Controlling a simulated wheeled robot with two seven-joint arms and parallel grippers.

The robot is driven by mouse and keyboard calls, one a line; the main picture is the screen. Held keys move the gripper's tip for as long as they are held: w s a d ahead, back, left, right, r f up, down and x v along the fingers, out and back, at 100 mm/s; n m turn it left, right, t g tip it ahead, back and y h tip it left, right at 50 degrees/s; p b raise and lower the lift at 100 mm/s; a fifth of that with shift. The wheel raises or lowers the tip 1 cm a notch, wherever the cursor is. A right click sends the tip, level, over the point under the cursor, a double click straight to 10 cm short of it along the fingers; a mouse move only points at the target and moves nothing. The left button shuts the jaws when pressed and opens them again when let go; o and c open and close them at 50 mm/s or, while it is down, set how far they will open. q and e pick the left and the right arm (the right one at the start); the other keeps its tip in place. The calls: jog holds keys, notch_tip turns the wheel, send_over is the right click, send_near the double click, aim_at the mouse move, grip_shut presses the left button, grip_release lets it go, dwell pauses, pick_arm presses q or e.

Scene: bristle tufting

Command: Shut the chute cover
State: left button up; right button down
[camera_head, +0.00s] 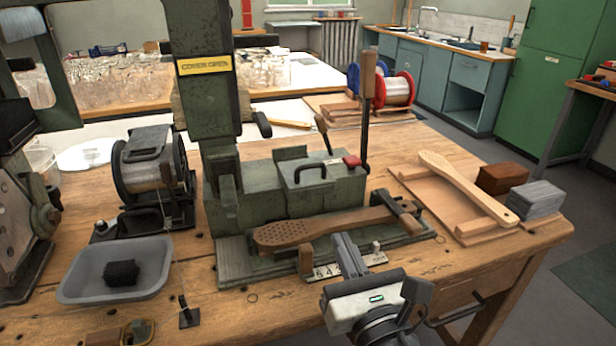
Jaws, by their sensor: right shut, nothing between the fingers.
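A green tufting machine (203,120) stands on the wooden bench, with a yellow plate (205,65) on its column that reads "COVER OPEN". Its low green housing (265,196) has a panel with a black handle (310,172) on top and a red-tipped part (351,161) beside it. I cannot tell for certain which part is the chute cover or how far it is open. My right gripper (346,245) is shut and empty, in front of the housing, near the brush in the fixture. It appears apart from the handle. My left gripper is not in view.
A wooden brush (325,229) lies in the fixture between gripper and housing. An upright wooden-gripped lever (367,90) rises behind. A grey tray (72,283) with a dark tuft and a wire spool (150,168) stand left. A brush board (436,197) and two blocks lie right.

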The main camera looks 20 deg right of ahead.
jog(key=p, duration=0.1)
send_near(310, 169)
jog(key=shift+n, duration=0.4)
jog(key=w, duration=0.3)
jog(key=w+r, duration=0.1)
jog(key=w, duration=0.1)
jog(key=shift+w+p, duration=0.15)
jog(key=shift+p, duration=0.2)
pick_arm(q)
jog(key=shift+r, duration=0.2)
pick_arm(e)
jog(key=shift+w+a, duration=0.1)
jog(key=shift+w, duration=0.6)
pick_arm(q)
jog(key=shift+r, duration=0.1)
pick_arm(e)
jog(key=shift+w, duration=0.1)
